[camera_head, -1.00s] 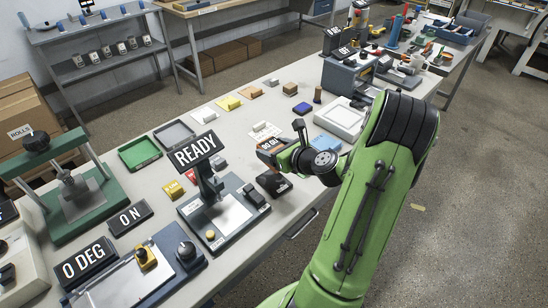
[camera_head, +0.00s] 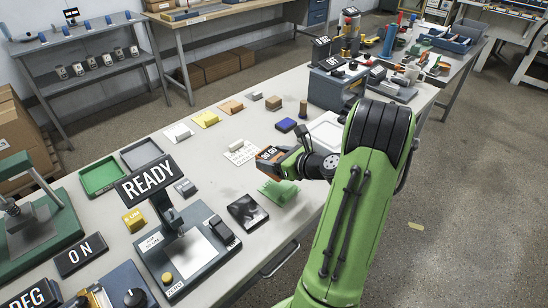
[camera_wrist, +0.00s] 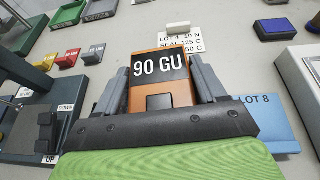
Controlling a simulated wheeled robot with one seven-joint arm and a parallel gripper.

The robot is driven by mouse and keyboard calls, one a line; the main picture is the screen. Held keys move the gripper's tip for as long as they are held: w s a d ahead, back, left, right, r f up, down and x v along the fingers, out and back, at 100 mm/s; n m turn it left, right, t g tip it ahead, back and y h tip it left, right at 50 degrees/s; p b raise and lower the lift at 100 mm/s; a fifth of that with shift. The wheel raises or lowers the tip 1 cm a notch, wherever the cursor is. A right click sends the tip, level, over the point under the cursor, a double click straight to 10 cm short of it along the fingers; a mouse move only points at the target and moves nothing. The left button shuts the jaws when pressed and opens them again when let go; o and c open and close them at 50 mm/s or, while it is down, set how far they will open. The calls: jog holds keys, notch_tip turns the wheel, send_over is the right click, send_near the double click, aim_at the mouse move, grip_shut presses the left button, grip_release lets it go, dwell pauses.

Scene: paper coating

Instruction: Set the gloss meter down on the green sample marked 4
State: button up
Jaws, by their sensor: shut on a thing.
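The gloss meter (camera_wrist: 160,92) is an orange block with a black display reading "90 GU". In the wrist view it sits between the two grey fingers of my gripper (camera_wrist: 162,78), which is shut on it. In the head view the meter (camera_head: 267,155) is at the end of my gripper (camera_head: 283,160), over the bench. A green patch (camera_head: 279,193) lies just below my gripper in that view, right of a black card. No number is legible on it, so I cannot tell whether it is the sample marked 4. The meter's underside is hidden.
A blue card marked LOT 8 (camera_wrist: 268,122) is right of my gripper in the wrist view. A printed lot card (camera_head: 240,152) lies behind the meter. The READY stand (camera_head: 188,245) and black card (camera_head: 247,212) are left. A white tray (camera_head: 326,133) lies beyond my gripper.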

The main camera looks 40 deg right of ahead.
notch_tip(320, 180, down, 4)
jog(key=b, duration=0.3)
jog(key=shift+f+b, duration=0.15)
jog(key=shift+b, duration=0.25)
jog(key=shift+f+b, duration=0.65)
jog(key=shift+f, duration=0.55)
jog(key=shift+p, duration=0.35)
jog(key=o, duration=1.5)
jog(key=shift+s, duration=0.1)
jog(key=p+v, duration=0.3)
jog(key=v, duration=1.2)
jog(key=shift+s+d+r+p, duration=0.1)
jog(key=shift+s+p, duration=0.15)
jog(key=shift+p, duration=0.15)
